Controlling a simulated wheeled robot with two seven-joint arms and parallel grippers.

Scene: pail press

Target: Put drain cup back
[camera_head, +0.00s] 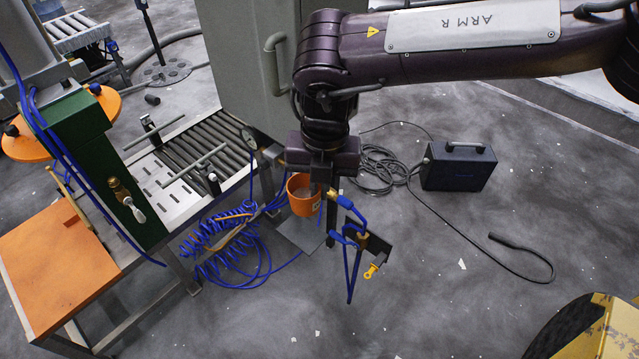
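An orange cup (302,203), open at the top, is near the middle of the camera_head view. My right gripper (323,182) comes down from the dark purple arm marked ARM R. Its fingers are at the cup's right rim and overlap it in the picture. I cannot tell whether they are shut on the rim or only beside it. Just right of and below the cup is a fitting with blue hoses (350,208), brass parts and a yellow end, by a dark plate. My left gripper is not in view.
A roller bench (195,150) and a grey cabinet (240,60) stand behind and left. Coiled blue hose (215,240) hangs left of the cup. An orange-topped table (50,265) is at lower left. A black case (458,166) with cables stands right. The floor at lower centre is clear.

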